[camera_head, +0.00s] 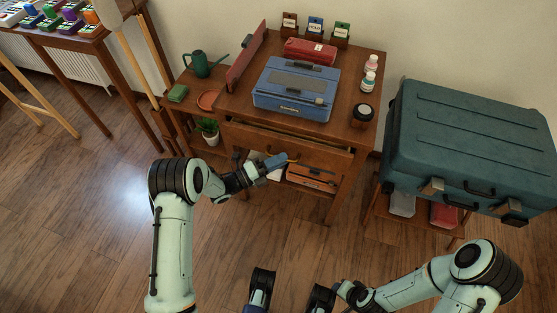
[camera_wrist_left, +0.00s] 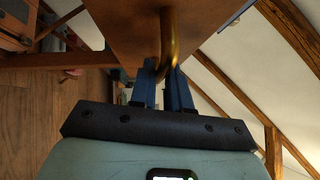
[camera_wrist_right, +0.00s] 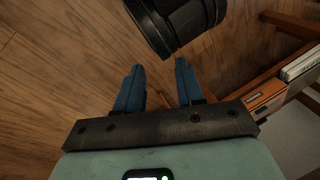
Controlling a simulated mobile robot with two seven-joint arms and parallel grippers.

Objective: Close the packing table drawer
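The wooden packing table (camera_head: 351,103) stands against the wall at the centre of the head view. Its drawer (camera_head: 318,155) is partly pulled out, with a dark gap behind the top of its front. My left gripper (camera_head: 284,160) is at the drawer front. In the left wrist view, its blue fingers (camera_wrist_left: 165,72) are close together on either side of the brass drawer handle (camera_wrist_left: 168,35) and appear shut on it. My right gripper (camera_wrist_right: 160,83) is open and empty above the floor, well away from the drawer.
A blue case (camera_head: 270,95), a red case (camera_head: 310,50) and small bottles stand on the table. An orange box (camera_head: 312,178) lies on the shelf below. A big teal trunk (camera_head: 470,140) stands at right; a plant (camera_head: 207,130) is at left. Floor in front is clear.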

